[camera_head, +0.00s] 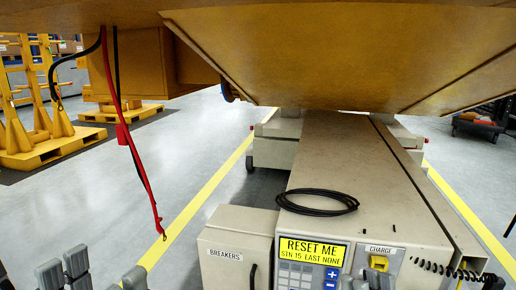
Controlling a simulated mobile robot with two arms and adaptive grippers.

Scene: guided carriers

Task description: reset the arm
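A beige carrier (350,166) stands in front of me. Its yellow display (311,250) reads "RESET ME" and "STN 15 LAST NONE". Under the display are a grey keypad (295,272) and blue plus and minus keys (331,279). A box labelled "BREAKERS" (235,244) is on the left, and a yellow socket (379,263) sits under the "CHARGE" label. My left gripper (104,274) shows grey fingers spread apart at the bottom left, with nothing seen between them.
A large yellow-brown body (345,50) overhangs the carrier. A red cable (126,135) hangs at the left. A black cable loop (317,202) lies on the carrier. Yellow stands (47,145) are far left. Grey floor with yellow lines (195,207) is open on both sides.

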